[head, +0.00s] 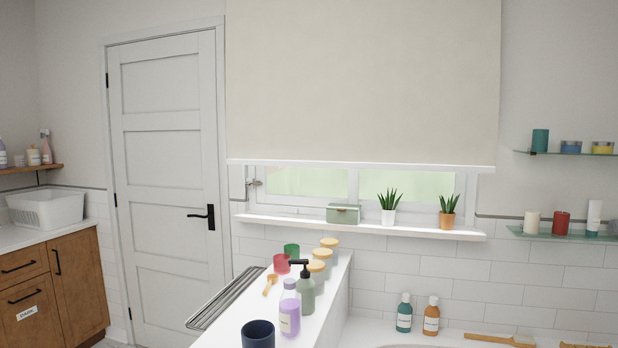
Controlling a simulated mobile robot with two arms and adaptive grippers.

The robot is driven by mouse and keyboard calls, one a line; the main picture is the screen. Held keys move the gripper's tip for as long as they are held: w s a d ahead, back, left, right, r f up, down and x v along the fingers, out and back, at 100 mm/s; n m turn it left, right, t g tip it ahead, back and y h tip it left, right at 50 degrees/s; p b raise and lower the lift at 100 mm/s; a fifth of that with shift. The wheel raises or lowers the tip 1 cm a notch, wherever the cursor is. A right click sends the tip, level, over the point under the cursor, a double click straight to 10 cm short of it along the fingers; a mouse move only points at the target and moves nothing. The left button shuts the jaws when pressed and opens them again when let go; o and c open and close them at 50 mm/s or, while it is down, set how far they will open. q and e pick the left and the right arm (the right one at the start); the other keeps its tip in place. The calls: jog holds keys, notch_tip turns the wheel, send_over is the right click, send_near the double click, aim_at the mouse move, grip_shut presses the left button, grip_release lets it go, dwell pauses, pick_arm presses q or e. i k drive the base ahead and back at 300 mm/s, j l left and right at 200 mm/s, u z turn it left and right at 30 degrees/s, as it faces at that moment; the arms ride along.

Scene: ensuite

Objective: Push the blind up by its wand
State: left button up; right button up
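A cream roller blind (362,85) hangs over the window in the head view. Its white bottom rail (360,164) is level and sits a little above the sill, so only a low strip of window glass (300,182) shows beneath it. The top of the blind is cut off by the frame. I cannot make out a wand on it. A small metal fitting (254,183) shows at the left end of the window, under the rail. Neither of my grippers is in view.
The white sill (330,223) holds a green box (343,214) and two potted plants (389,204). In front, a white ledge (229,335) carries several bottles, jars and cups. Glass shelves (560,235) are at right. A closed door (165,170) stands left.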

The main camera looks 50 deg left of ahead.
aim_at(357, 140)
jog(key=j+z, duration=0.15)
jog(key=j, duration=0.3)
jog(key=k+j+z, duration=0.2)
jog(key=j, duration=0.25)
jog(key=j+z, duration=0.15)
jog(key=j, duration=0.25)
jog(key=k+j+z, duration=0.15)
jog(key=j, duration=0.25)
